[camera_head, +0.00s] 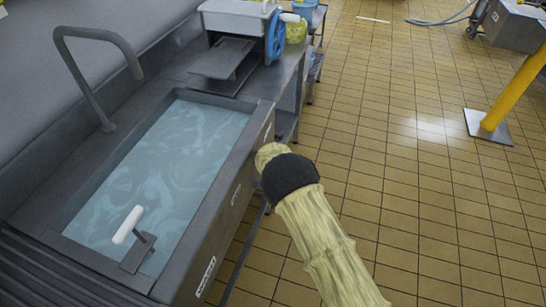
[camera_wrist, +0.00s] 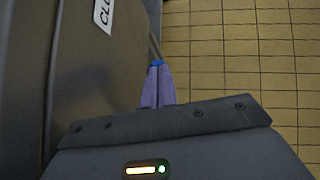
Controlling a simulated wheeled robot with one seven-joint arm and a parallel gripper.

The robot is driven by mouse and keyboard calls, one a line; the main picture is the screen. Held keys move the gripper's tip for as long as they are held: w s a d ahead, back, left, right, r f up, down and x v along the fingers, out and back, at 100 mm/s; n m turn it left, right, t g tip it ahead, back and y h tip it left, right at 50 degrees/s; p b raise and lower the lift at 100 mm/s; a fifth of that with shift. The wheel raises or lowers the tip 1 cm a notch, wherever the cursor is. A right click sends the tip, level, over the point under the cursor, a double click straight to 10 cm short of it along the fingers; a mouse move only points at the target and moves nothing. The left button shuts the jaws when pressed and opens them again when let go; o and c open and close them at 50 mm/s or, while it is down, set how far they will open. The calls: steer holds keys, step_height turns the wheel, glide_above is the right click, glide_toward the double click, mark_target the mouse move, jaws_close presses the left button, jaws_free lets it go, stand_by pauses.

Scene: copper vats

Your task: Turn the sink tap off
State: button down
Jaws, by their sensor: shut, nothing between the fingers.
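The sink (camera_head: 262,118) is a grey metal basin full of pale blue water (camera_head: 150,170). A curved grey tap spout (camera_head: 98,35) rises at its left side; no stream shows clearly from its mouth. A white handle (camera_head: 128,224) on a dark bracket stands at the sink's near end; I cannot tell whether it works the tap. My arm reaches up along the sink's right side, and its end hides my gripper in the head view. In the wrist view my gripper (camera_wrist: 157,64) is shut and empty, its purple fingers beside the dark sink front.
A label (camera_wrist: 104,14) reading "CLO", cut off, is on the sink front. A grey machine with a blue wheel (camera_head: 276,38) stands on the counter beyond the sink. A yellow post (camera_head: 512,88) stands at the right. The tiled floor (camera_head: 420,180) between is clear.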

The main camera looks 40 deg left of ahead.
steer(key=shift+w+r, duration=0.1)
steer(key=shift+w, duration=0.25)
stand_by(0.4)
